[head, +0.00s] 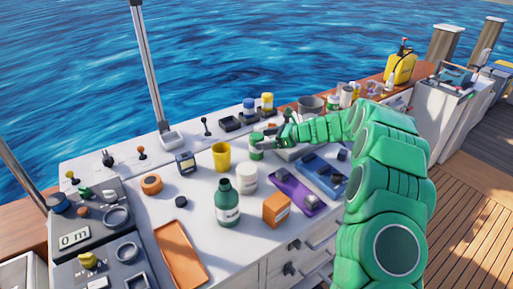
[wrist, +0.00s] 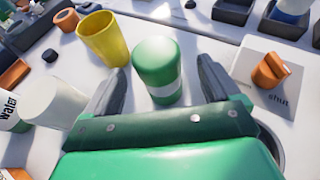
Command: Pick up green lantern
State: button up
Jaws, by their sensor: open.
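The green lantern appears to be the short green cylinder with a white band (wrist: 157,68) in the wrist view. It stands upright on the white counter, and in the head view (head: 256,153) it is small and partly covered by my gripper. My gripper (head: 268,139) is open. In the wrist view its two dark fingers (wrist: 160,72) reach out on either side of the cylinder, with gaps visible, so it is not gripped. The cylinder's lower end is close to the gripper's palm edge.
A yellow cup (head: 221,156) and a white tub (head: 247,178) stand left of my gripper. A green bottle (head: 227,203) and an orange box (head: 276,209) are nearer the front. An orange knob (wrist: 270,70) on a plate marked "shut" is close on the right in the wrist view.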

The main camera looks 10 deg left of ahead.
aim_at(252, 141)
jog(key=shift+x, duration=3.1)
jog(key=shift+s, duration=0.1)
jog(key=c, duration=1.2)
